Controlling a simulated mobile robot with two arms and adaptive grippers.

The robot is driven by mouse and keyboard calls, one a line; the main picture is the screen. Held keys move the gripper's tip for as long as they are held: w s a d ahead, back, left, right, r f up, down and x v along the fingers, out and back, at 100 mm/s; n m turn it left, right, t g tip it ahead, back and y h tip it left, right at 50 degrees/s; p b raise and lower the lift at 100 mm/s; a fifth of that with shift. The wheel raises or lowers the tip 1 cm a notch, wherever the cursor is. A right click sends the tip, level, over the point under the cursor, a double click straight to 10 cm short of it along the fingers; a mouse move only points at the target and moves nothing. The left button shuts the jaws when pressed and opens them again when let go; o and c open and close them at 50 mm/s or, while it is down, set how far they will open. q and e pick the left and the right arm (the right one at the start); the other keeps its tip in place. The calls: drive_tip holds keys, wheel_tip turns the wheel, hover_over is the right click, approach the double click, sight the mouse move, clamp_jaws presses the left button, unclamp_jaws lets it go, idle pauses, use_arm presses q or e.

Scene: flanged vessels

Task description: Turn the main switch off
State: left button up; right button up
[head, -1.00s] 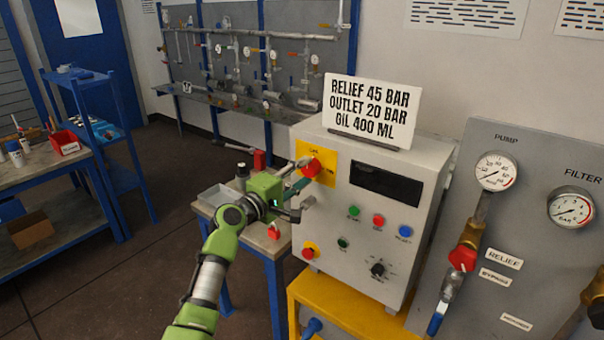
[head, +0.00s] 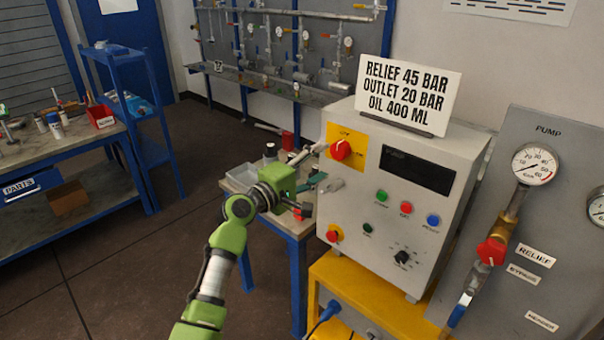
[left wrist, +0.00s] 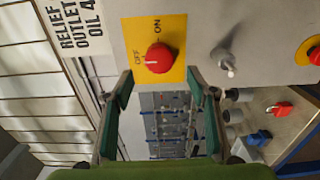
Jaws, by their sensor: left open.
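The main switch is a red knob (head: 341,149) on a yellow plate (head: 333,132), on the upper left of the grey control box's front. In the left wrist view the knob (left wrist: 158,58) shows OFF and ON labels beside it. Its white mark appears to lie on the OFF side. My left gripper (head: 314,169) is open and empty, just left of and below the knob in the head view. In the left wrist view the knob lies beyond and between the open fingertips (left wrist: 160,80), with a visible gap. My right gripper is not in view.
The control box (head: 330,200) also carries several buttons, a black selector (head: 402,257) and a red button on yellow (head: 334,233). A sign (head: 408,95) stands on top. A small table (head: 285,222) with parts is behind my left gripper. A gauge panel (head: 560,225) stands right.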

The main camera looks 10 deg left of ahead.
use_arm(q)
drive_tip(key=v, duration=0.7)
drive_tip(key=s+a+f+m+g+y+b, duration=0.1)
drive_tip(key=s+a+f+g+y, duration=0.15)
drive_tip(key=f, duration=1.05)
drive_tip(key=s+a+f+g+y, duration=0.1)
drive_tip(key=s+f+y, duration=0.15)
drive_tip(key=f, duration=1.15)
drive_tip(key=s+a+f+m+g+y+b, duration=0.1)
drive_tip(key=s+a+f, duration=0.15)
drive_tip(key=f, duration=1.05)
drive_tip(key=s+a+f+m+g+y, duration=0.1)
drive_tip(key=s+a+f+m+g, duration=0.1)
drive_tip(key=s+f, duration=0.7)
drive_tip(key=s+a+f+m+g+y, duration=0.1)
drive_tip(key=s+f+g, duration=0.1)
drive_tip(key=s+f, duration=0.65)
drive_tip(key=s+a+f+m+g+y+b, duration=0.1)
drive_tip(key=s+f, duration=0.5)
drive_tip(key=s, duration=0.6)
drive_tip(key=s+a+f+m+g, duration=0.2)
drive_tip(key=s+f, duration=0.4)
drive_tip(key=s, duration=0.6)
drive_tip(key=s+a+f+m+g+y+b, duration=0.1)
drive_tip(key=s+f+m, duration=0.4)
drive_tip(key=s, duration=0.8)
drive_tip(key=shift+a+f+m+g+y+b, duration=0.3)
drive_tip(key=shift+a+f+g, duration=0.25)
drive_tip(key=shift+a+f, duration=0.4)
